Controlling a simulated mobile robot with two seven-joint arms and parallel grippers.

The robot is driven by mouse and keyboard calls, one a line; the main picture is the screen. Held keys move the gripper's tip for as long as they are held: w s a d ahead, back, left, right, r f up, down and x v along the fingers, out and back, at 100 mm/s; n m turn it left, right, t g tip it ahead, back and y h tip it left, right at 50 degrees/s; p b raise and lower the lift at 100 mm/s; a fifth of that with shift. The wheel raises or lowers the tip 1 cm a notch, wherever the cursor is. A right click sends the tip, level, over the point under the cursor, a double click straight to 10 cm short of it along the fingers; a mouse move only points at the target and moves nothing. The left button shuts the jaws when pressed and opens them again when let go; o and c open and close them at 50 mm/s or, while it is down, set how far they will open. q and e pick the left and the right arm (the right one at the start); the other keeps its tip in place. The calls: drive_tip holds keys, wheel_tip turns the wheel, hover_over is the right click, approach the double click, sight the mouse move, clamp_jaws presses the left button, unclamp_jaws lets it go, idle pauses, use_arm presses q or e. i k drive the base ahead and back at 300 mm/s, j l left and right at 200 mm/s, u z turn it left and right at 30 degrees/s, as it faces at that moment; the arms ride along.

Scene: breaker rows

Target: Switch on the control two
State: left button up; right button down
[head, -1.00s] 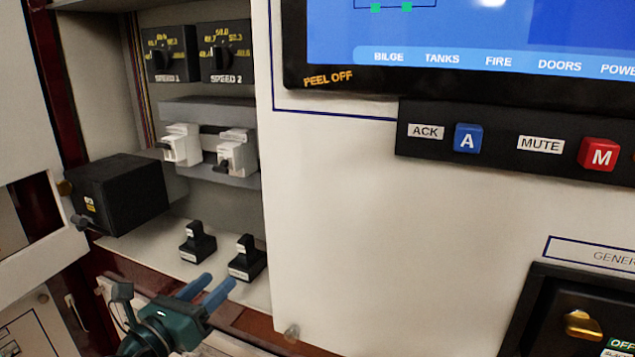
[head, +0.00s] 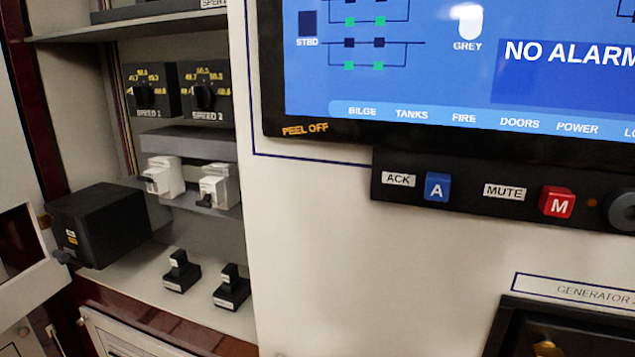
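Two white breakers sit side by side on a grey rail in the open cabinet: a left white breaker (head: 165,175) and a right white breaker (head: 217,184). Each has a small dark-tipped lever at its front; the right one's lever seems to point down. Their labels are too small to read, so I cannot tell which is control two. Two black switch blocks stand on the cabinet floor, a left block (head: 181,273) and a right block (head: 231,290), with unreadable labels. Neither of my grippers is in view.
Above are the SPEED 1 dial (head: 151,91) and SPEED 2 dial (head: 206,92). A black box (head: 100,225) juts out at the left. A white panel with a screen (head: 430,60), blue A button (head: 437,187) and red M button (head: 557,202) borders the cabinet on the right.

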sight(205, 204)
drive_tip(key=k+j+z, duration=0.1)
drive_tip(key=k+j, duration=0.65)
drive_tip(key=k, duration=0.25)
drive_tip(key=i+j, duration=0.2)
drive_tip(key=i, duration=0.25)
drive_tip(key=i+j, duration=0.15)
drive_tip(key=i, duration=0.25)
drive_tip(key=i+j, duration=0.2)
drive_tip(key=i, duration=0.25)
drive_tip(key=l+z, duration=0.05)
